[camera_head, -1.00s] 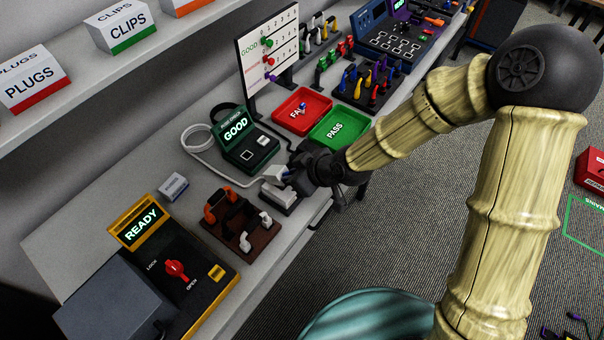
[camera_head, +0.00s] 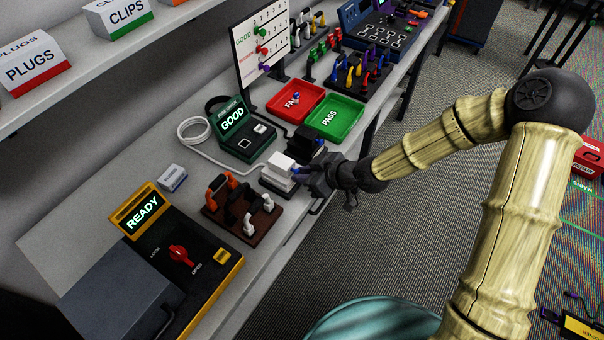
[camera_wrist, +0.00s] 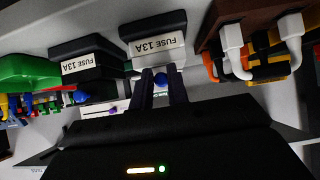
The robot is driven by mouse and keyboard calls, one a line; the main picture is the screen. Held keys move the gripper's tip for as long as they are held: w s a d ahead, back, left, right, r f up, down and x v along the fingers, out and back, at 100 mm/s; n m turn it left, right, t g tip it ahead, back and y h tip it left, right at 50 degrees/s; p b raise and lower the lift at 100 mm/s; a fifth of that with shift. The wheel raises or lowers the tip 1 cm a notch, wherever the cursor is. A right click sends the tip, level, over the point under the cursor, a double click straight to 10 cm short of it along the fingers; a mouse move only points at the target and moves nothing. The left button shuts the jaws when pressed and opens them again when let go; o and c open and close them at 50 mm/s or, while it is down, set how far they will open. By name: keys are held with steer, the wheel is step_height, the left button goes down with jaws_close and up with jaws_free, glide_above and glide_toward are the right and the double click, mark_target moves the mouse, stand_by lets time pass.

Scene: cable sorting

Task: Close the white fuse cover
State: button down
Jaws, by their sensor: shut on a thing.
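The white fuse cover (camera_head: 283,161) is on a small unit near the front edge of the bench. My gripper (camera_head: 297,174) is at the right side of the white cover. In the wrist view its two dark fingers (camera_wrist: 162,76) are close together, one on each side of the blue knob, shut on it. The fingers hide part of the knob, and I cannot tell whether the cover is fully down.
A black fuse unit (camera_head: 304,138) stands just behind the white one. A brown plug rack (camera_head: 240,218) is close in front-left. The green GOOD tester (camera_head: 242,138) and its white cable lie behind. Red (camera_head: 314,90) and green (camera_head: 352,110) trays stand farther along; open floor is right.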

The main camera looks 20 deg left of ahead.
steer(key=shift+s+d+f, duration=0.1)
steer(key=shift+s+f, duration=0.05)
steer(key=shift+f, duration=0.1)
steer(key=c, duration=1.5)
jaws_free()
steer(key=shift+o, duration=0.7)
steer(key=shift+r, duration=0.1)
steer(key=shift+r, duration=0.15)
steer(key=shift+d+r, duration=0.2)
steer(key=shift+d, duration=0.1)
steer(key=p+v, duration=0.4)
steer(key=v, duration=1.2)
steer(key=shift+d, duration=0.25)
